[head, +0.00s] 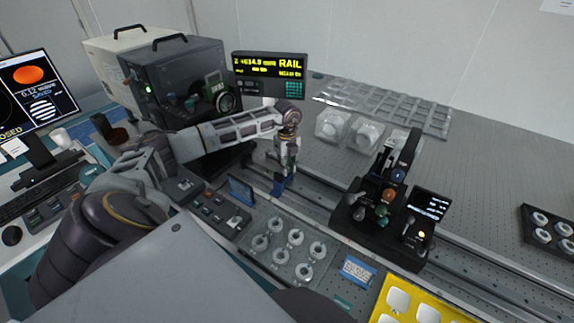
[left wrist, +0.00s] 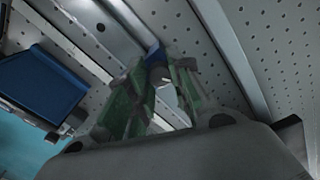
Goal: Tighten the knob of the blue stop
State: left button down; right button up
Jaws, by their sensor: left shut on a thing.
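My left gripper (head: 284,174) reaches in from the left and points down at the rail (head: 316,193). The blue stop (head: 278,188) sits at the rail, directly below the fingertips. In the left wrist view, the green-padded fingers of the gripper (left wrist: 163,75) are closed in around a small part at the stop, and a blue bit of the stop (left wrist: 154,53) shows just past the tips. The knob itself is mostly hidden between the fingers. My right gripper is not in view.
A small blue-screened panel (head: 240,191) and a button box (head: 217,212) stand left of the stop. A clear tray of white rings (head: 287,247) lies in front. A black carriage with knobs (head: 384,216) stands further right on the rail. A grey instrument box (head: 180,77) stands behind my left arm.

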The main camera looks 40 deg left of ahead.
pick_arm(q)
jog(key=n, duration=0.2)
jog(key=shift+r+n+p, duration=0.1)
jog(key=shift+n+p, duration=0.2)
jog(key=n+p, duration=0.1)
jog(key=n, duration=0.2)
jog(key=shift+n+p, duration=0.3)
jog(key=shift+n, duration=0.9)
jog(key=n+p, duration=0.1)
jog(key=n, duration=0.1)
jog(key=shift+n, duration=0.8)
jog(key=shift+w, duration=0.1)
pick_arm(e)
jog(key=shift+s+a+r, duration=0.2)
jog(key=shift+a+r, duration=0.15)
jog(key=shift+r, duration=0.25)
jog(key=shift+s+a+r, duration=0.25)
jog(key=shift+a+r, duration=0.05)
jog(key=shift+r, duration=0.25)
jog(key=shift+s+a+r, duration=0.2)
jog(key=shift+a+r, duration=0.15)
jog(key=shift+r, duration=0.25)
